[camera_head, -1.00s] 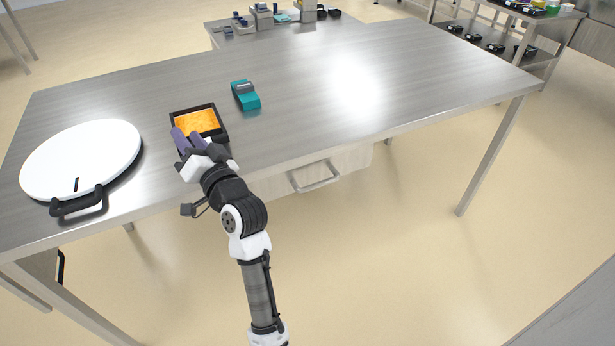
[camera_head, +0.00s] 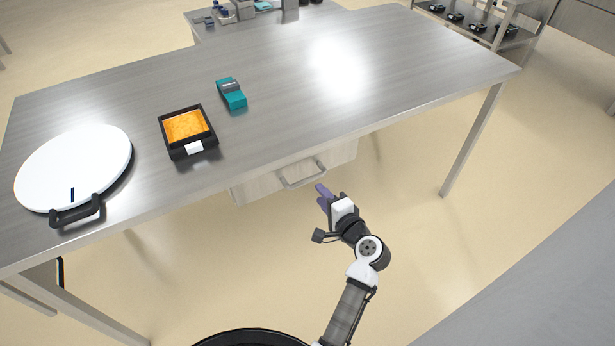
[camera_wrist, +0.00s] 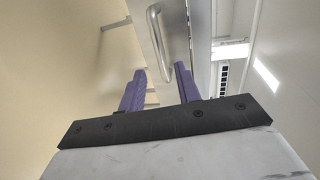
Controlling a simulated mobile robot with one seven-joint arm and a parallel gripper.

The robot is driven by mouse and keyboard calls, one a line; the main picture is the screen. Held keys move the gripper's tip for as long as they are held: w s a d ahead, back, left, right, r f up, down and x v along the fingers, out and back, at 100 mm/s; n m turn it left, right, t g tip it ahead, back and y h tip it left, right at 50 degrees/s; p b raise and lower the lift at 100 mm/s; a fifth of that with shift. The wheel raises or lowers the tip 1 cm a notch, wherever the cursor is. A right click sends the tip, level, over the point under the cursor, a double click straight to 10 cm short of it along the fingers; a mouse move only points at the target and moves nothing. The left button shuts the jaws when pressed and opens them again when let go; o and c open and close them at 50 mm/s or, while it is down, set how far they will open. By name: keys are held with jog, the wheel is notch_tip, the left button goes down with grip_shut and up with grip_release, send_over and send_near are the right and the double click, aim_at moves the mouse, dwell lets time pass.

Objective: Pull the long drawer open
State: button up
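The long drawer (camera_head: 262,183) sits under the front edge of the steel table and looks shut. Its bar handle (camera_head: 302,175) is on the front face. The handle also shows in the wrist view (camera_wrist: 160,42), beyond my fingertips. My gripper (camera_head: 322,193) is just in front of and to the right of the handle, apart from it. In the wrist view my gripper (camera_wrist: 159,82) has its two purple fingers spread, with nothing between them.
On the steel table (camera_head: 290,110) stand a black tray with orange food (camera_head: 188,128), a teal device (camera_head: 232,94) and a round white-lidded appliance (camera_head: 75,168) with a black handle. A table leg (camera_head: 470,145) stands at the right. The floor before the drawer is clear.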

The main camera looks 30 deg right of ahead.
aim_at(308, 180)
jog(key=w, duration=0.3)
jog(key=w+f+p, duration=0.1)
jog(key=w, duration=0.4)
jog(key=shift+w+f+p, duration=0.35)
grip_shut()
